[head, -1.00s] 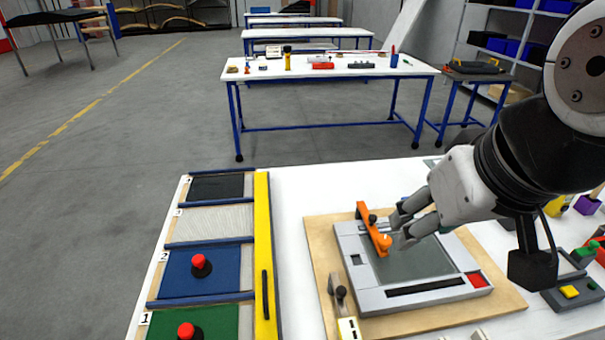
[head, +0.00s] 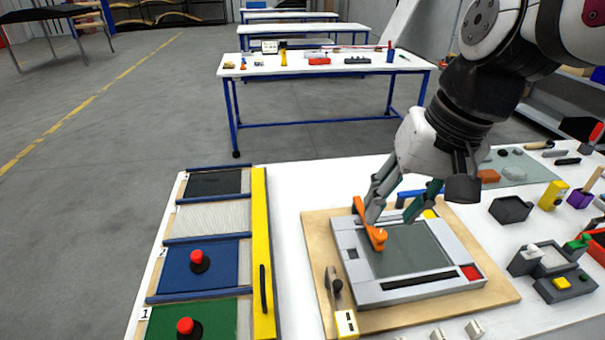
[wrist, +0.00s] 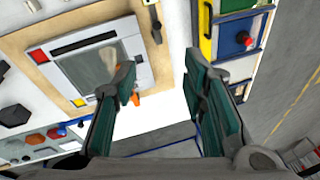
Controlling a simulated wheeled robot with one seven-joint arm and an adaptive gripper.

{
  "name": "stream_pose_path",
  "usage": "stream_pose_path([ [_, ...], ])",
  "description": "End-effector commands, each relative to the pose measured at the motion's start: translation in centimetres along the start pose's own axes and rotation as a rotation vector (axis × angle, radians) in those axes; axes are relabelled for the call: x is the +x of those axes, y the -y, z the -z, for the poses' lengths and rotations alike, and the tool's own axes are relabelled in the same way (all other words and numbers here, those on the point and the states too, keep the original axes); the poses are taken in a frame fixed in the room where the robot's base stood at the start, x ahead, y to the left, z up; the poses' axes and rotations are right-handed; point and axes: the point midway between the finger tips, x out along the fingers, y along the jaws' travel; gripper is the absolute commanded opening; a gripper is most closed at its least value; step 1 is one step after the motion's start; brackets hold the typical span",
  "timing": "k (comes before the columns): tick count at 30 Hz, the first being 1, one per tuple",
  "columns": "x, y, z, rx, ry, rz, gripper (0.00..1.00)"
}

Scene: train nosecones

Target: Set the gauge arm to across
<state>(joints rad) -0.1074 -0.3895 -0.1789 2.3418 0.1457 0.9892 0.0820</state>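The orange gauge arm (head: 368,222) lies slanted over the left edge of a grey gauge frame (head: 425,290). Its far end is beyond the frame's back left corner and its rounded near end is over the dark green-grey panel (head: 418,250). My gripper (head: 393,214) is above the back of the frame, pointing down, with one finger close behind the gauge arm. I cannot tell if they touch. In the wrist view my gripper (wrist: 165,80) is open with nothing between its fingers. The gauge arm (wrist: 137,98) shows there partly hidden behind one finger.
The frame sits on a wooden board (head: 320,250). A yellow bar (head: 263,230) and numbered coloured panels with red knobs stand at left. Small blocks and tools crowd the table's right side. White table surface is free between the yellow bar and the board.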

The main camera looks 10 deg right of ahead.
Motion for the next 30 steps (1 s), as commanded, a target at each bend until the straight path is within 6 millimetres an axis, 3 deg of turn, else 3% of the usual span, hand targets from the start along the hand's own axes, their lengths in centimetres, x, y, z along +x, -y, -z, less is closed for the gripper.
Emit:
stream_pose_path([
  [12, 7.5, 0.3, 5.1, 0.358, 0.33, -0.015, 0.39],
  [21, 13.2, -0.5, 7.4, 0.561, 0.458, -0.113, 0.39],
  [30, 15.3, -0.8, 7.7, 0.613, 0.482, -0.148, 0.39],
])
